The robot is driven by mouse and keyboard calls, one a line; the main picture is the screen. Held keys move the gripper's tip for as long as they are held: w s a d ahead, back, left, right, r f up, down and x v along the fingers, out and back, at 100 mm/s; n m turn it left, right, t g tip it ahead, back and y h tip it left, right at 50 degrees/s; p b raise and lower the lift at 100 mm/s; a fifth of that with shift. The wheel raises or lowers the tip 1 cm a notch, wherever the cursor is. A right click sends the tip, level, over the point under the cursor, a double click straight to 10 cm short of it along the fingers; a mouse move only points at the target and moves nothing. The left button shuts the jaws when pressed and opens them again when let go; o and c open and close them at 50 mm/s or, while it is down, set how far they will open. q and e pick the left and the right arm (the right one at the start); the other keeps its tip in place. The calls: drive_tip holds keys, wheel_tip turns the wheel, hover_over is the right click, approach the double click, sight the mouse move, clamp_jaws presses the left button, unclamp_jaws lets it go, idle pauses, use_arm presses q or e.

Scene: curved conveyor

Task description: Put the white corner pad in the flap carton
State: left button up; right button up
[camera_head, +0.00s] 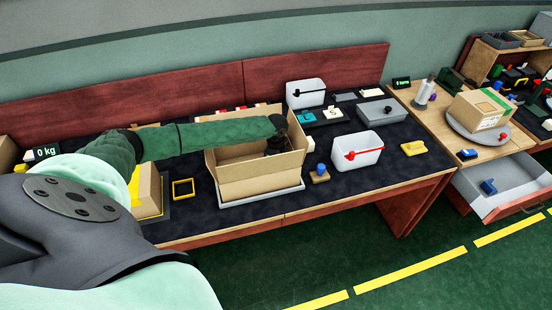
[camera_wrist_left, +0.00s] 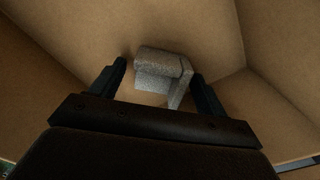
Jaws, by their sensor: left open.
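The open flap carton (camera_head: 258,188) stands on a grey tray on the dark table, its flaps up. My left arm reaches over it from the left, and my left gripper (camera_head: 274,145) points down into it. In the left wrist view my left gripper (camera_wrist_left: 160,82) is open inside the carton (camera_wrist_left: 75,30). The white corner pad (camera_wrist_left: 162,72), greyish in this light, lies between and just beyond the fingertips, near the carton's floor. I cannot tell whether it touches the floor or a finger. In the head view the pad is hidden. My right gripper is not in view.
A white bin with a red mark (camera_head: 357,150) stands right of the carton, and another white bin (camera_head: 305,92) behind. A yellow frame (camera_head: 183,189) and a closed carton (camera_head: 147,190) are at left. Carton walls surround my left gripper closely. The table's front strip is mostly clear.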

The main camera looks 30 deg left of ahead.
use_arm(q)
drive_tip(key=shift+r, duration=0.25)
wheel_tip(320, 180, up, 12)
drive_tip(key=b, duration=0.4)
drive_tip(key=shift+f+b, duration=0.2)
drive_tip(key=shift+b, duration=0.15)
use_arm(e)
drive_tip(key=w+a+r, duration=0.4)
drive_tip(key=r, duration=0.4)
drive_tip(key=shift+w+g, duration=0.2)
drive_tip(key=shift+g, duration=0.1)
